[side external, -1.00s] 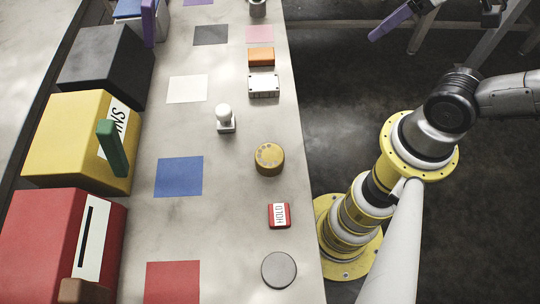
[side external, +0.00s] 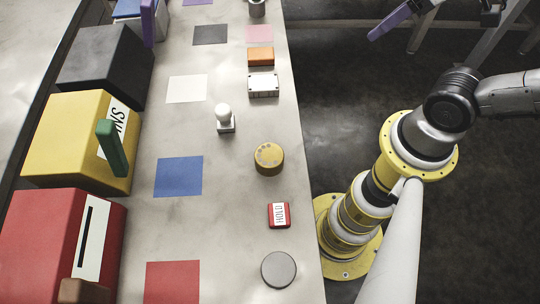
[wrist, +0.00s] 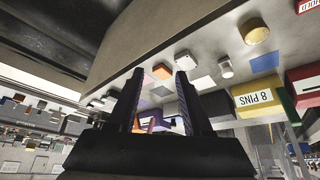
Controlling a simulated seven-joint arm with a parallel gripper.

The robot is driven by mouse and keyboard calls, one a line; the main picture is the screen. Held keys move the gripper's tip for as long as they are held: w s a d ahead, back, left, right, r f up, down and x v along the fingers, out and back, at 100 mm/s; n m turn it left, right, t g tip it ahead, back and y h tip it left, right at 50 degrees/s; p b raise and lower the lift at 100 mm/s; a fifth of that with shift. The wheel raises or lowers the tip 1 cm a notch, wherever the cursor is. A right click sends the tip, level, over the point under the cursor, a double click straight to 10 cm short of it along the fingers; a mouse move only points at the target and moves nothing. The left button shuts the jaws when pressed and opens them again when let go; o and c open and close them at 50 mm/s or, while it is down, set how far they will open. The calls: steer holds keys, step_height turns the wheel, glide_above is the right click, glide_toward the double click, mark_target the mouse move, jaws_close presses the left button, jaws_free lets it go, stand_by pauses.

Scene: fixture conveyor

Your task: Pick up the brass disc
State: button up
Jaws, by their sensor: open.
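The brass disc (side external: 269,159) is a short, thick, gold-coloured round piece with dark dots on its top. It lies flat on the pale work surface, between the white knob and the red HOLD block. It also shows at the upper right of the wrist view (wrist: 256,34). My gripper (wrist: 160,74) is open, with its two dark fingers spread apart and nothing seen held between them. It is well away from the disc.
A red HOLD block (side external: 279,215) and a grey disc (side external: 279,270) lie nearer the camera. A white knob (side external: 225,119), a metal box (side external: 263,85) and an orange block (side external: 260,57) lie beyond. Black, yellow (side external: 70,138) and red bins line the left. Surface around the disc is clear.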

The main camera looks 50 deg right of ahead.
steer(key=shift+o, duration=0.2)
steer(key=o, duration=0.8)
steer(key=shift+c, duration=0.2)
